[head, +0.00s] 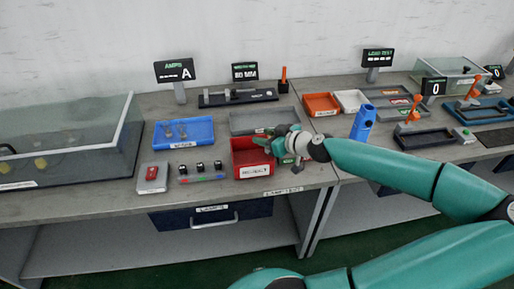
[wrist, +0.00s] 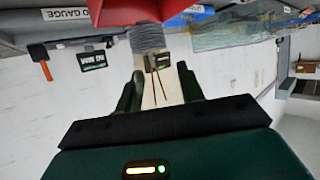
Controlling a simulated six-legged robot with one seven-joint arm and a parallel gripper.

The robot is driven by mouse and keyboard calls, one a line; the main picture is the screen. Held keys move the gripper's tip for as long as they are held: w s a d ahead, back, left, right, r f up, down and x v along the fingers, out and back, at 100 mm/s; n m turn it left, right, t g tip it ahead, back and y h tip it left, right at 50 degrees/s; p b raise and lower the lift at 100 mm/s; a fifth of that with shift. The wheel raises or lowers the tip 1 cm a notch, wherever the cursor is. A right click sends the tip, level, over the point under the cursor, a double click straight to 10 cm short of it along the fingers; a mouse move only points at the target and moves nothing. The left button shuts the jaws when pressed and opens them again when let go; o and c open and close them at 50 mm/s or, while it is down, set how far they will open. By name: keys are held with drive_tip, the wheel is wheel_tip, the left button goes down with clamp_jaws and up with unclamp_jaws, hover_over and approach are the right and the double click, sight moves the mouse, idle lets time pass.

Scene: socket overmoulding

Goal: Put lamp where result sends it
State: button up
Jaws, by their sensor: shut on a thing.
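My gripper (head: 270,140) is over the back right part of the red bin (head: 246,157), whose front label looks like "REJECT". In the wrist view its two dark fingers (wrist: 158,88) are shut on a small part with a grey ribbed body (wrist: 148,40) and two thin leads, which seems to be the lamp. In the head view the held part is too small and covered to make out. The red bin also fills the top of the wrist view (wrist: 128,10). A display reading "AMPS" and "A" (head: 174,71) stands at the back.
A blue tray (head: 183,142) with clear pieces stands left of the red bin, and a grey tray (head: 240,123) behind it.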

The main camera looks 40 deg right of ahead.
drive_tip(key=w+f, duration=0.1)
drive_tip(key=f, duration=0.1)
drive_tip(key=w+f, duration=0.1)
drive_tip(key=f, duration=0.1)
drive_tip(key=w+f, duration=0.1)
drive_tip(key=f, duration=0.1)
drive_tip(key=shift+w+f, duration=0.2)
drive_tip(key=shift+w, duration=0.15)
drive_tip(key=shift+f, duration=0.45)
drive_tip(key=shift+f, duration=0.6)
drive_tip(key=o, duration=0.9)
drive_tip(key=shift+o, duration=0.2)
